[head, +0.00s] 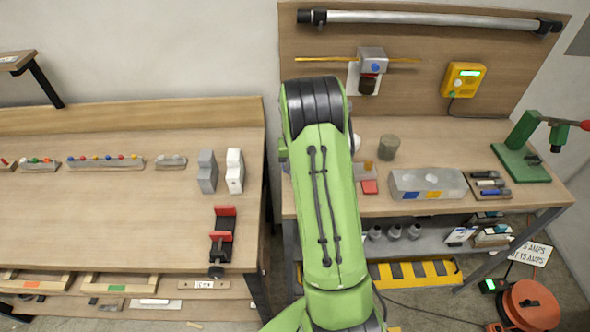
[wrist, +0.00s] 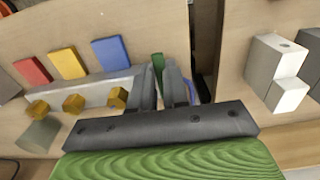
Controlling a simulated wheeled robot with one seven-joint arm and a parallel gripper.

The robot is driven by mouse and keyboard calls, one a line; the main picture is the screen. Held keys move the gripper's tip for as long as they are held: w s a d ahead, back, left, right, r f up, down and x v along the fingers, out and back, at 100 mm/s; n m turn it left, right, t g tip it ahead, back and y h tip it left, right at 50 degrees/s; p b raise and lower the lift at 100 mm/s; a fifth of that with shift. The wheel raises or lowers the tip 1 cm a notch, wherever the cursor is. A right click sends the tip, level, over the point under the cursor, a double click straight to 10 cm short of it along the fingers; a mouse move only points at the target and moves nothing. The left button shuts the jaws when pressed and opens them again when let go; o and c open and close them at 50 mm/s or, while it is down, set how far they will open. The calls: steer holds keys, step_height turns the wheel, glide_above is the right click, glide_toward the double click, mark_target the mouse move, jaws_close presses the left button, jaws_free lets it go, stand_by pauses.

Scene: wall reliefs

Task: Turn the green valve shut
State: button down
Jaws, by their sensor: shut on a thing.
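In the wrist view, a grey manifold (wrist: 84,92) carries brass fittings (wrist: 73,103) in a row. Flat red (wrist: 32,70), yellow (wrist: 67,63) and blue (wrist: 110,52) handles stand in line with it. The green valve (wrist: 158,64) shows as a narrow green strip between my fingers, narrower than the other handles look. My gripper (wrist: 163,82) is shut on it; the fingers hide most of it and its fitting. In the head view my arm covers the gripper and the green valve; a red handle (head: 369,187) shows just right of the arm.
A grey block with yellow and blue patches (head: 428,184) and a dark cylinder (head: 389,147) stand to the right. A green stand (head: 524,162) is at the far right. Left, across a gap, another bench holds grey and white blocks (head: 235,171) and a red-jawed clamp (head: 222,240).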

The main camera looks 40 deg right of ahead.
stand_by(0.5)
steer(key=c, duration=1.1)
jaws_free()
step_height(320, 180, up, 16)
steer(key=shift+f+p, duration=0.1)
steer(key=shift+p, duration=0.85)
